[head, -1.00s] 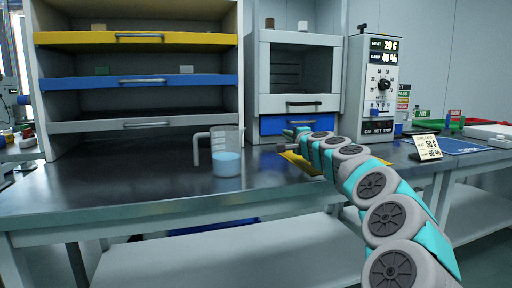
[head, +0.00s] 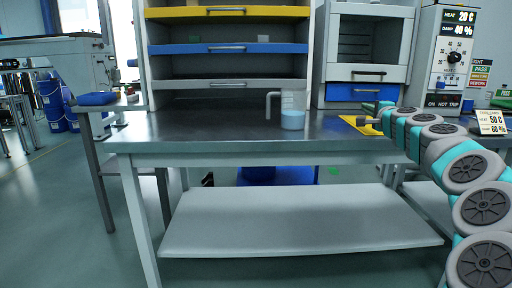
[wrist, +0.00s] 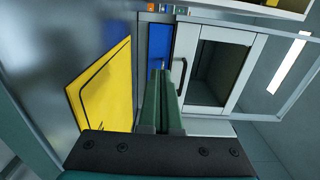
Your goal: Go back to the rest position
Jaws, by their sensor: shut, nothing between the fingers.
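My gripper (wrist: 160,98) shows in the wrist view with its two green fingers together and nothing between them. In the head view my arm reaches in from the right, and the gripper end (head: 372,114) is small there, over the bench near the oven-like cabinet. In the wrist view the fingers point toward the cabinet's blue drawer (wrist: 160,42) and its dark handle. I cannot tell whether they touch anything. A yellow mat (wrist: 102,90) with a black outline lies left of the fingers; it also shows in the head view (head: 361,126).
A shelf unit with yellow, blue and grey drawers (head: 228,48) stands behind. A control panel (head: 447,60) stands at right. Open floor (head: 70,210) lies at left.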

